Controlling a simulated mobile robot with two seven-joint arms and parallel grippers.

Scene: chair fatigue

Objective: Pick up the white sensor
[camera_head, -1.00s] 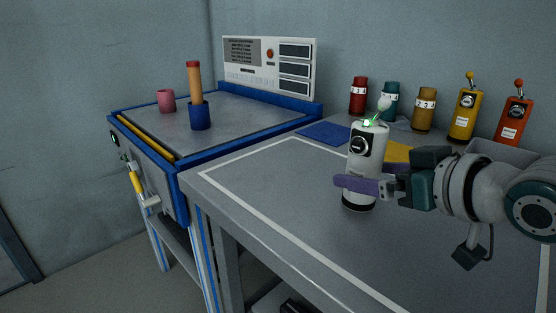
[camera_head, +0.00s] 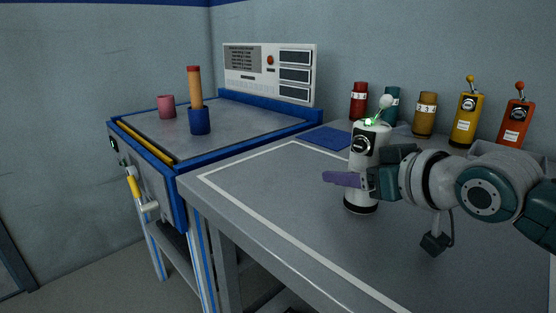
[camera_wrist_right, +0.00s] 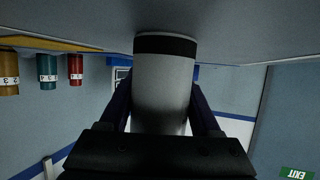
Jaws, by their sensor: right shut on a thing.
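The white sensor (camera_head: 364,150) is upright above the right part of the grey table, a white cylinder with a black dial, dark base band, green light and a round-tipped lever on top. My right gripper (camera_head: 347,180) reaches it from the right and is shut around its middle, a purple finger crossing in front. In the right wrist view, the sensor (camera_wrist_right: 162,90) stands between the two dark fingers, base toward the top of the picture. Whether its base touches the table is hard to tell. My left gripper is not in view.
Behind stand red (camera_head: 359,101), teal (camera_head: 391,104) and ochre (camera_head: 424,114) bottles, plus yellow (camera_head: 466,118) and orange (camera_head: 513,124) sensors. A blue mat (camera_head: 327,138) lies left of the white sensor. The blue-edged bench (camera_head: 170,153) adjoins at left. The front table (camera_head: 280,215) is clear.

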